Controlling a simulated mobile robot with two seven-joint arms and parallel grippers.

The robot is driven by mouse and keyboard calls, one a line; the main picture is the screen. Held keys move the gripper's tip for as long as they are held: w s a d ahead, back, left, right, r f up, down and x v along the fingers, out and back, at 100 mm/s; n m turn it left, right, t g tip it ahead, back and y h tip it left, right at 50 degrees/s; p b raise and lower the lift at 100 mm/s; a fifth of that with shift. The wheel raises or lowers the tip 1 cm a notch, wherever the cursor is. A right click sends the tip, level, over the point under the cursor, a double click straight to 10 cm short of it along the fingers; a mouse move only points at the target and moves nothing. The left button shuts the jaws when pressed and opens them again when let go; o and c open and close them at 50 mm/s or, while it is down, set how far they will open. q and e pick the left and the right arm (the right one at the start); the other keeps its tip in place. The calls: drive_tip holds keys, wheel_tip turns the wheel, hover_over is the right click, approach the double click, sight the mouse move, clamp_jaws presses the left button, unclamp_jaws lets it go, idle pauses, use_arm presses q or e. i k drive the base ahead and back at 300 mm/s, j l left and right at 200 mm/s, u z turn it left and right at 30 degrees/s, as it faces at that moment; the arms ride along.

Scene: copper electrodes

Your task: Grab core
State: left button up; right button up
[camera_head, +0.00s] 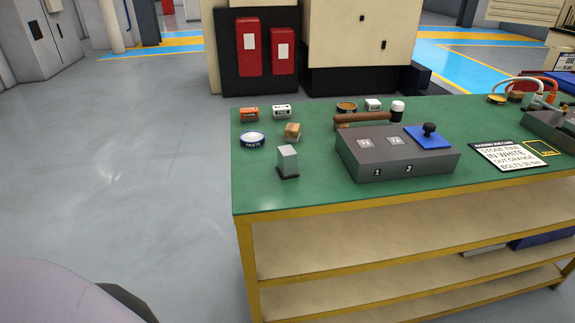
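Nothing in view is labelled as a core, so I cannot tell for certain which thing it is. A small upright grey-green block (288,161) with a dark base stands near the front left of the green table (310,196). Neither of my grippers is in view.
A round blue-and-white tin (251,139), an orange box (250,114) and a white box (282,111) sit at the back left. A printed sign (507,157) lies right. Grey floor (130,170) is clear left of the table.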

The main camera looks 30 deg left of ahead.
sight(286, 156)
drive_tip(key=i+l+u, duration=0.1)
drive_tip(key=u, duration=0.35)
drive_tip(key=l+u, duration=0.1)
drive_tip(key=u, duration=0.4)
drive_tip(key=i+l+u, duration=0.1)
drive_tip(key=l+u, duration=0.15)
drive_tip(key=l, duration=0.15)
drive_tip(key=l+u, duration=0.4)
drive_tip(key=l, duration=0.75)
drive_tip(key=i, duration=0.05)
